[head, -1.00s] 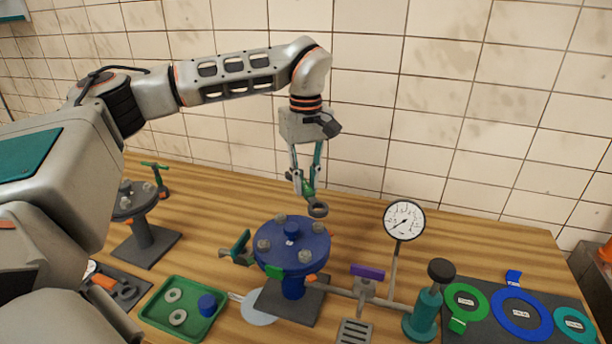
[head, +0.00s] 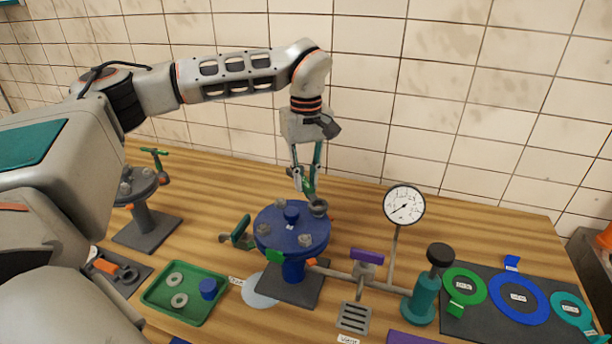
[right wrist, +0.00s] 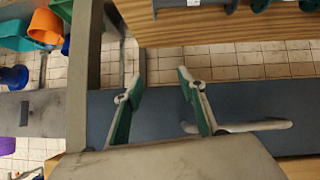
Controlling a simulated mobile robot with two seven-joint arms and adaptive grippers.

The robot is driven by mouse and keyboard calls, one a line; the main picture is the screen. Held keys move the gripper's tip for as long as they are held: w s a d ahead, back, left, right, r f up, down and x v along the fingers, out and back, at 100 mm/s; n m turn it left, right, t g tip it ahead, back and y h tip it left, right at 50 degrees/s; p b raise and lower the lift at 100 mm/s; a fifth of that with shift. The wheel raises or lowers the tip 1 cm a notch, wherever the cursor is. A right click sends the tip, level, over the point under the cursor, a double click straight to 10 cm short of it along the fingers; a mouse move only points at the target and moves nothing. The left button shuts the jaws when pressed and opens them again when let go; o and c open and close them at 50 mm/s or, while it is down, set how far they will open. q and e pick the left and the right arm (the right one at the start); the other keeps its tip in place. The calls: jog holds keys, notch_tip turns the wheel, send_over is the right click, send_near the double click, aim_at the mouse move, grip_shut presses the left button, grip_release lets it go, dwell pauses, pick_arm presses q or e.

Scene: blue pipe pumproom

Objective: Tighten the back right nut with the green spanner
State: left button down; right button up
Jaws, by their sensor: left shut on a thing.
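The blue round flange (head: 292,240) stands on a dark base plate on the bench, with a nut at the front left (head: 264,229), front right (head: 305,241) and back left (head: 281,204). My left gripper (head: 308,188) is above its back right edge, shut on the green spanner (head: 318,207). The spanner's dark ring head is at the back right nut's place and hides that nut. I cannot tell if the ring is seated around it. My right gripper (right wrist: 158,84) shows in the right wrist view, open and empty, away from the flange.
A pressure gauge (head: 404,205) and a teal valve body (head: 427,298) stand right of the flange. A green tray (head: 157,297) with rings and a blue cap lies front left. A second flange stand (head: 144,232) is at left. A dark mat (head: 487,323) with coloured rings lies right.

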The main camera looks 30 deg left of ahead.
pick_arm(q)
jog(key=shift+f, duration=0.65)
jog(key=shift+w+d+m, duration=0.2)
jog(key=shift+w+m, duration=0.05)
jog(key=shift+m, duration=0.15)
jog(key=d+m, duration=0.1)
jog(key=m, duration=0.1)
jog(key=w+d+m, duration=0.1)
jog(key=w+m, duration=0.1)
jog(key=m, duration=0.1)
jog(key=shift+d+m, duration=0.3)
jog(key=shift+d, duration=0.1)
jog(key=shift+s+a+n, duration=0.35)
jog(key=shift+a+n, duration=0.3)
jog(key=shift+n, duration=0.45)
jog(key=shift+r, duration=0.45)
